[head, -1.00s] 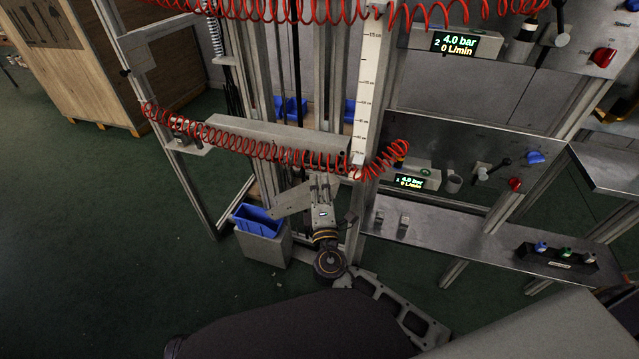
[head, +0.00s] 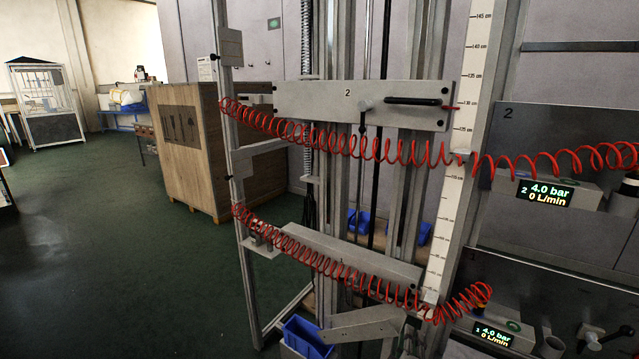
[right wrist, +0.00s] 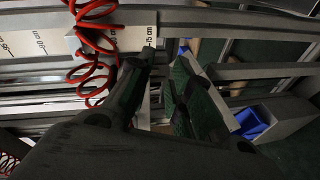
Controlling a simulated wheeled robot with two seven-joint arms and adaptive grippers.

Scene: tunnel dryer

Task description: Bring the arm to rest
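My right gripper (right wrist: 165,66) shows in the right wrist view as two dark fingers with a gap between their tips. It is open, with nothing held that I can see. Grey rails of the test stand lie beyond it. A red coiled hose (right wrist: 92,50) hangs to the left of the fingers, and the blue bin (right wrist: 250,124) is to their right. In the head view I cannot clearly make out the right gripper at the lower edge. My left gripper shows in neither view.
In the head view the stand's upright scale (head: 452,190) and red coiled hoses (head: 330,262) cross the middle. A blue bin (head: 306,338) sits low by the frame. A wooden crate (head: 190,150) stands behind left. Green floor (head: 110,250) is clear at left.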

